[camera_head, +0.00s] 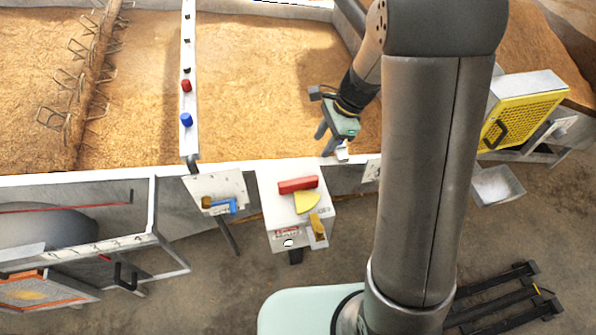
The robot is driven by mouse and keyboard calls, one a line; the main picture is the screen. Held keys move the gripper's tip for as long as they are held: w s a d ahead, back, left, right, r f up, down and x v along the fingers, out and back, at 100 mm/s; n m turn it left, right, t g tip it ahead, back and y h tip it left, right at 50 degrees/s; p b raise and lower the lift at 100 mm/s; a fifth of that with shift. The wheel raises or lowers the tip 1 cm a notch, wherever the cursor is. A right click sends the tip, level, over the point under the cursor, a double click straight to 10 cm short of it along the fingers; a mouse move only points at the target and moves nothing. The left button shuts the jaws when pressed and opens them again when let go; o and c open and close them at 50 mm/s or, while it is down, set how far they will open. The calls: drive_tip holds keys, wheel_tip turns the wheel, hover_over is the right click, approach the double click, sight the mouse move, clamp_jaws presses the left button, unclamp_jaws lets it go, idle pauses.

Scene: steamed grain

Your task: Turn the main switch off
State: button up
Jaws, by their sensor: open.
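A pale control box (288,225) stands at the trough's front edge, in the middle of the view. On its top are a red bar (298,185), a yellow quarter-disc (307,202) and a yellow-brown lever (317,228). A small red-lettered label and a round white spot are on its front. Which part is the main switch I cannot tell for sure. My gripper (326,143) is open, pointing down near the trough rim, behind and to the right of the box and apart from the red bar. A small white piece (342,152) shows beside its fingers; its contact with them is unclear.
A white rail (188,55) with red and blue knobs crosses the grain bed (130,120). Left of the box is a plate (205,188) with a blue-and-brass fitting. A yellow mesh panel (520,115) stands at right.

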sight(298, 181)
drive_tip(key=b+x, duration=0.1)
drive_tip(key=x, duration=1.6)
drive_tip(key=shift+w+a+f, duration=0.1)
drive_tip(key=shift+w+f, duration=0.05)
drive_tip(key=shift+f, duration=0.1)
clamp_jaws()
